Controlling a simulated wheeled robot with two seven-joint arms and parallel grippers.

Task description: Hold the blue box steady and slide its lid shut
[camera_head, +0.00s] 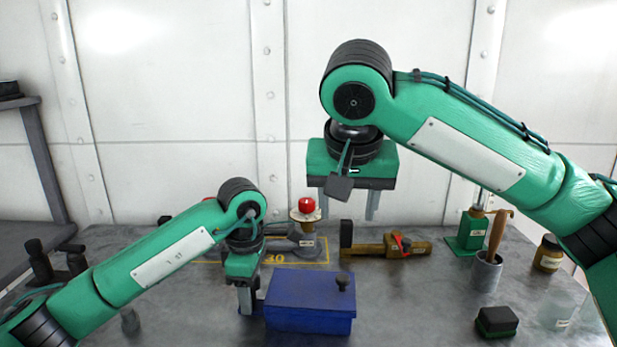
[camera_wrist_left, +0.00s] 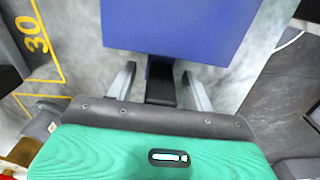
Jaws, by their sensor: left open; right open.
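The blue box (camera_head: 308,316) stands on the grey table in the head view, and its flat blue lid (camera_head: 308,287) has a black knob (camera_head: 343,283) near the right end. How far the lid is slid cannot be told. My left gripper (camera_head: 246,302) is low at the box's left end with its fingers open. In the left wrist view, its fingers (camera_wrist_left: 158,72) stand either side of a dark tab (camera_wrist_left: 160,88) on the box, with gaps showing beside the tab. My right gripper (camera_head: 347,208) is open and empty, pointing down well above and behind the box.
Behind the box are a red-topped stand (camera_head: 306,222) and a brown clamp-like tool (camera_head: 385,246). To the right are a cup with a wooden handle (camera_head: 486,272), a green-based stand (camera_head: 470,235), a jar (camera_head: 548,254) and a dark block (camera_head: 496,321).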

